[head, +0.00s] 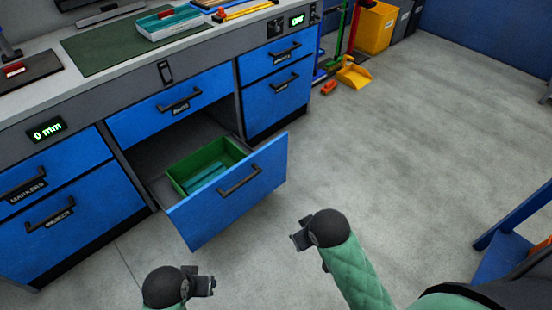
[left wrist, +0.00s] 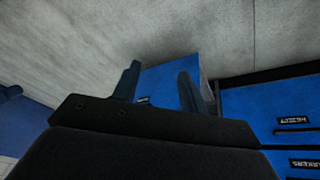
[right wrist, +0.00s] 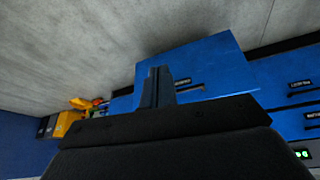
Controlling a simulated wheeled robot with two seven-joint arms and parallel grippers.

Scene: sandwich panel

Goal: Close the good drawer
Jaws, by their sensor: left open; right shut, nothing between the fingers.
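One lower drawer (head: 215,205) in the middle of the blue cabinet is pulled well out. Its blue front carries a dark bar handle (head: 240,180), and a green bin (head: 208,165) with teal pieces lies inside. No label is readable on this front, so I cannot confirm its name. My left gripper (head: 205,286) is open and empty, in front of the drawer and apart from it. My right gripper (head: 300,235) is shut and empty, to the right of the drawer front and nearer me. The drawer front also shows beyond both grippers in the left wrist view (left wrist: 165,78) and right wrist view (right wrist: 200,65).
The neighbouring drawers, such as the one labelled MARKERS (head: 30,185), are shut. A yellow dustpan (head: 354,75) and yellow bin (head: 375,28) stand farther back. The grey floor (head: 400,150) to the right is clear.

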